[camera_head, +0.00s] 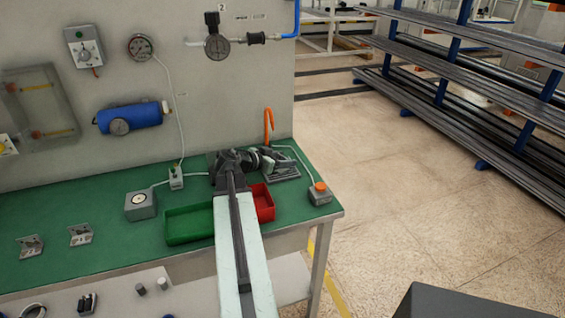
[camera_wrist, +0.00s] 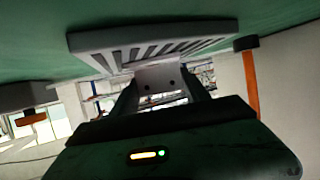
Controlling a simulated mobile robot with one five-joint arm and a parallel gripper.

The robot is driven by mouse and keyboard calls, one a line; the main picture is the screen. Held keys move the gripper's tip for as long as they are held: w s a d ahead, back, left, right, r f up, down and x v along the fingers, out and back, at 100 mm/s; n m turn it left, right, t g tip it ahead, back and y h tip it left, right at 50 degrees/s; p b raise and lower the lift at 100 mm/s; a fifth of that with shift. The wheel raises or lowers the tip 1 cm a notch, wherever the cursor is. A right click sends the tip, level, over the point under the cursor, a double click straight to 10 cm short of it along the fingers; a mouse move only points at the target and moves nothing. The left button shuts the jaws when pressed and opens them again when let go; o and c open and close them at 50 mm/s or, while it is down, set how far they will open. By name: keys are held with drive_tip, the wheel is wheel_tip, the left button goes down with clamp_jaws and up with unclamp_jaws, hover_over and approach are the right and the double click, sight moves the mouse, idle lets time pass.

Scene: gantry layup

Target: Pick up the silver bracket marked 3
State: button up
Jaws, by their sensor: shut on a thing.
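My gripper (camera_wrist: 161,92) is shut on a silver bracket (camera_wrist: 160,75), a pale metal piece with small dark holes between the two fingers in the wrist view. No number can be read on it. The bracket is right beside a grey slotted plate (camera_wrist: 105,42); whether they touch I cannot tell. In the head view my arm reaches over the bench and hides most of the gripper and the held bracket. Two other silver brackets (camera_head: 30,245) (camera_head: 80,234) stand apart on the left of the bench; their marks are too small to read.
On the green bench (camera_head: 110,258) are a green tray (camera_head: 188,224), a red tray (camera_head: 264,203), a grey box with a round dial (camera_head: 140,205) and a button box (camera_head: 320,193). A gauge wall stands at the back.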

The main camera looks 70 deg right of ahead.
wheel_tip(320, 180, up, 18)
drive_tip(key=p, duration=1.7)
drive_tip(key=shift+p, duration=0.35)
